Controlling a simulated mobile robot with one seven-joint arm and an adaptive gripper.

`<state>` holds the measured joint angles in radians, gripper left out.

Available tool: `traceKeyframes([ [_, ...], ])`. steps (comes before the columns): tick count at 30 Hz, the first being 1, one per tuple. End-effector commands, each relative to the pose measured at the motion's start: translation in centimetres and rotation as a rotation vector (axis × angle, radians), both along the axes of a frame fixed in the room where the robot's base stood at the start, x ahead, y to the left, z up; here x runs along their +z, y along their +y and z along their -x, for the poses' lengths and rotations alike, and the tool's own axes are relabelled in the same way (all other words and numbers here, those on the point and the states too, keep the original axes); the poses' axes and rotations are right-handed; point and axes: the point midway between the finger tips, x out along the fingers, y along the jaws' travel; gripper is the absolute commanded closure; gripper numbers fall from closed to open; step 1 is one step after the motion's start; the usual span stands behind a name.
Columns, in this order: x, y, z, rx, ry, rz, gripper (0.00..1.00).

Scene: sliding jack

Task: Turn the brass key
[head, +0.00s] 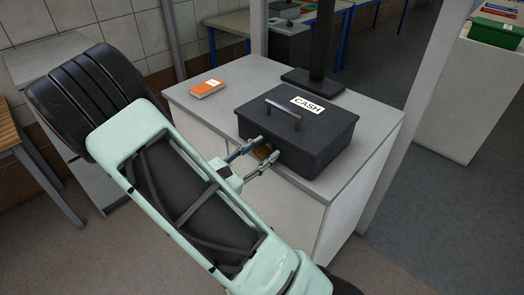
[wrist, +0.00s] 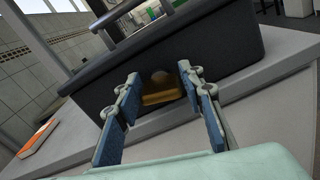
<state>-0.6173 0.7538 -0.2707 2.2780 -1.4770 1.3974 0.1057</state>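A dark grey cash box (head: 310,135) with a CASH label and a lid handle sits on the grey counter, lid closed. The brass key (wrist: 163,92) is at the middle of its front face, in the wrist view between my fingertips. In the head view the brass key (head: 263,149) is partly hidden by my fingers. My gripper (head: 263,149) is in front of the box. In the wrist view my gripper (wrist: 158,88) is open, its blue-padded fingers on either side of the key, with gaps visible. I cannot tell how deep the key lies between them.
An orange book (head: 207,88) lies on the counter (head: 235,70), left of the box. A black stand (head: 313,80) rises behind the box. Free counter surface lies around the orange book. A second counter with green and red items (head: 495,32) stands at far right.

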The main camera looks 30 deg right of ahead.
Motion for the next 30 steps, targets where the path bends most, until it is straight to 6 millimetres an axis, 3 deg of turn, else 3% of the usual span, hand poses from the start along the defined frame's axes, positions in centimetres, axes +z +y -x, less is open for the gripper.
traceKeyframes([
  [7, 0.0, 0.02, 0.02, 0.0, 0.0, 0.0, 0.93],
  [21, 0.24, 0.1, -0.12, 0.0, 0.234, 0.085, 0.93],
  [30, 0.0, 0.1, -0.14, 0.0, 0.251, 0.091, 0.93],
])
